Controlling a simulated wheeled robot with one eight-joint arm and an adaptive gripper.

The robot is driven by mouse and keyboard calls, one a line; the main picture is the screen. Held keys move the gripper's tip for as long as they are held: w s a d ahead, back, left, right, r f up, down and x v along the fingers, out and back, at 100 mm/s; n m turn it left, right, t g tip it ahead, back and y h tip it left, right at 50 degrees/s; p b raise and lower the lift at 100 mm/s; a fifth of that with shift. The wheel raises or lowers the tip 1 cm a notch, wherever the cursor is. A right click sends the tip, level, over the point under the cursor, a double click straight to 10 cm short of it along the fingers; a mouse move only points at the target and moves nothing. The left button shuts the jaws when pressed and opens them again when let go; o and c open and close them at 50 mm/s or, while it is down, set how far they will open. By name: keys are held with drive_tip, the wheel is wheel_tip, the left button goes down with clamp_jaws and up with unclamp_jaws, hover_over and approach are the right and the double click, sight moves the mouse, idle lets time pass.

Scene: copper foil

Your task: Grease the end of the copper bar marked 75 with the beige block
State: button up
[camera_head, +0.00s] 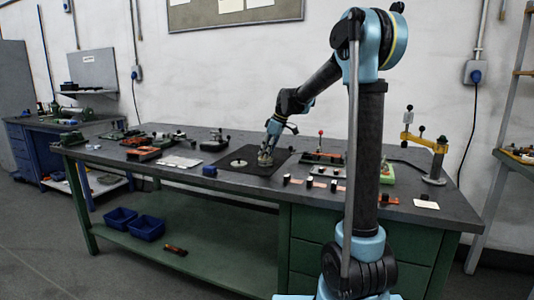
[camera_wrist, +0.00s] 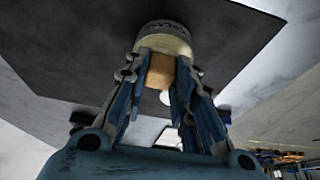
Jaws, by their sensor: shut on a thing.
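My gripper (camera_wrist: 160,80) is shut on the beige block (camera_wrist: 160,72), which shows between its fingers in the wrist view. A round, pale tin (camera_wrist: 165,35) with dark lettering stands right at the fingertips; I cannot tell whether the block reaches into it. In the head view my gripper (camera_head: 267,152) points down over the tin (camera_head: 265,160) on a black mat (camera_head: 232,178). Several small copper-coloured pieces with dark blocks, perhaps the copper bars, lie to the right, such as this copper piece (camera_head: 297,182). Their marks are too small to read.
A pale round disc (camera_head: 239,163) lies on the mat left of the tin. Red and green devices (camera_head: 322,158) stand right of the mat, and a yellow stand (camera_head: 432,145) is at the bench's right end. Tools crowd the bench's left. Blue bins (camera_head: 147,227) sit on the lower shelf.

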drive_tip(key=shift+r, duration=3.45)
